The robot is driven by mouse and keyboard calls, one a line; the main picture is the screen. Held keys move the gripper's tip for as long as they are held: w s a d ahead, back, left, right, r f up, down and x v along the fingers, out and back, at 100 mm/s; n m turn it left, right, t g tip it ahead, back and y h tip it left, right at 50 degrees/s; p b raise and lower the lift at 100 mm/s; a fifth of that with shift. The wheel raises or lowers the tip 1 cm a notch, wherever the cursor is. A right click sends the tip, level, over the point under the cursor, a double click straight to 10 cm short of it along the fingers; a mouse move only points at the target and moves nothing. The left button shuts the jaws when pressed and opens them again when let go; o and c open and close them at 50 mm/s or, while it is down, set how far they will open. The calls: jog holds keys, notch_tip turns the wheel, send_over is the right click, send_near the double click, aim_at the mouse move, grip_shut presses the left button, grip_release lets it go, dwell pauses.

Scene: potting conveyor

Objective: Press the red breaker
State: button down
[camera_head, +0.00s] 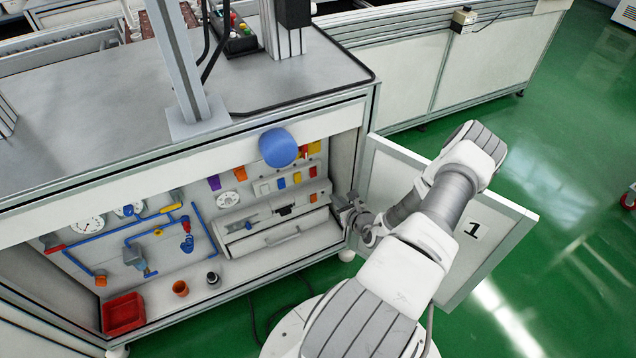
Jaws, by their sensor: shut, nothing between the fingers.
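Several small coloured switches sit in a row on the panel inside the open cabinet.
A drawer (282,236) lies below the switches.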

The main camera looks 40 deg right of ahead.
jog(key=b, duration=0.4)
send_near(314, 176)
notch_tip(314, 176, down, 3)
jog(key=w, duration=0.2)
jog(key=w+b, duration=0.1)
jog(key=w, duration=0.1)
jog(key=w+d+b, duration=0.1)
jog(key=shift+w+d+r, duration=0.1)
jog(key=shift+w+d, duration=0.05)
jog(key=shift+w, duration=0.25)
jog(key=shift+s, duration=0.1)
